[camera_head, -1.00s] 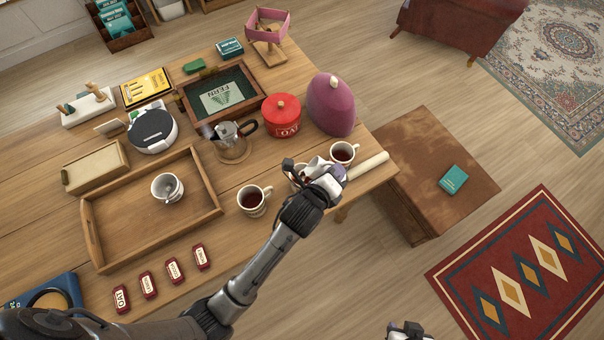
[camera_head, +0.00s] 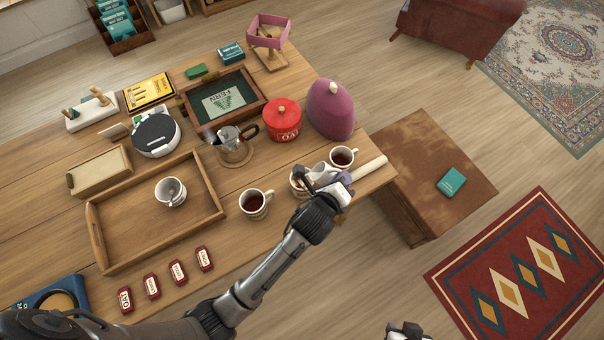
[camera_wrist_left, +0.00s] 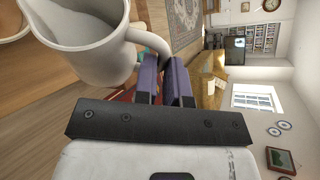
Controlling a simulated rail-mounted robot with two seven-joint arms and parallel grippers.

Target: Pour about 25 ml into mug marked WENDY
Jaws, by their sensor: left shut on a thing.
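My left gripper (camera_head: 338,186) is shut on the handle of a white jug (camera_wrist_left: 88,42). In the head view the jug (camera_head: 321,171) is partly hidden by the gripper, close to a mug (camera_head: 297,181) that is also partly covered. In the wrist view the jug looks tilted, its pale inside showing. No stream of liquid can be made out. Other mugs with dark liquid stand left (camera_head: 256,205) and right (camera_head: 343,157) of it. An empty-looking white mug (camera_head: 170,192) stands in the wooden tray. I cannot read WENDY on any mug. My right gripper (camera_head: 408,332) only shows at the bottom edge.
The wooden tray (camera_head: 97,238) fills the table's left. A coffee pot (camera_head: 232,148), red canister (camera_head: 283,122) and purple cosy (camera_head: 329,112) stand behind the mugs. A rolling pin (camera_head: 369,171) lies near the right table edge. Several small red labelled tins (camera_head: 178,272) line the front.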

